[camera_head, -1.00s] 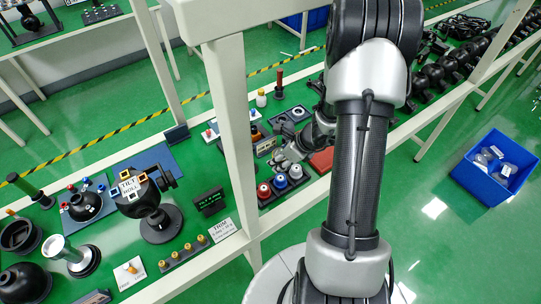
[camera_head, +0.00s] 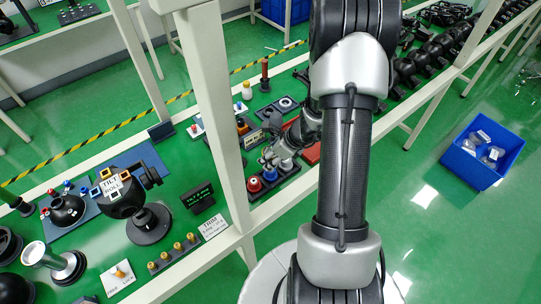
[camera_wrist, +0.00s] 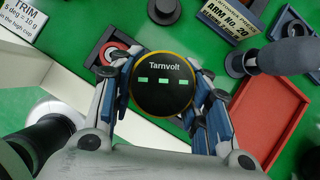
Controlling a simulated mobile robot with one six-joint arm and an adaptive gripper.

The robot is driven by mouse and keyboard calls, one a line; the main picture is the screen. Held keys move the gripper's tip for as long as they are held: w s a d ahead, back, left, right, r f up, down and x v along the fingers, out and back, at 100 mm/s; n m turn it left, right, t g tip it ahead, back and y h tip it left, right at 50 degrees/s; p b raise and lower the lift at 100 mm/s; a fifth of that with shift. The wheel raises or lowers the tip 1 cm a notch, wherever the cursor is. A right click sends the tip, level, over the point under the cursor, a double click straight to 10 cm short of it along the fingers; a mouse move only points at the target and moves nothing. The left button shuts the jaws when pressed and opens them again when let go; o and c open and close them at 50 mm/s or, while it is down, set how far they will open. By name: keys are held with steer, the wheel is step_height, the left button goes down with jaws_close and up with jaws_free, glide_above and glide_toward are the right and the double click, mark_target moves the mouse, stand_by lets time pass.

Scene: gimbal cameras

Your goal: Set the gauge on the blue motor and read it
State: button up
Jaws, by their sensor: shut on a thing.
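The gauge (camera_wrist: 163,84) is a round black disc with a yellow rim, the name "Tarnvolt" and three green dashes on its face. My gripper (camera_wrist: 162,95) is shut on it, with fingers on both sides. In the head view my gripper (camera_head: 270,154) is just behind the row of motors. The blue motor (camera_head: 270,174) stands in a dark tray (camera_head: 262,199) between a red motor (camera_head: 254,185) and a pale one (camera_head: 287,165). In the wrist view I see the red motor (camera_wrist: 117,56) in its tray; the blue motor does not show, and the gauge may cover it.
A blue bin (camera_head: 484,150) is on the floor.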

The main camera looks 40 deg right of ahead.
steer(key=shift+f+b, duration=1)
steer(key=shift+f, duration=0.35)
steer(key=shift+f+b, duration=1.25)
steer(key=shift+b, duration=0.35)
stand_by(0.6)
steer(key=o, duration=1.2)
steer(key=shift+r, duration=0.1)
steer(key=v, duration=1.2)
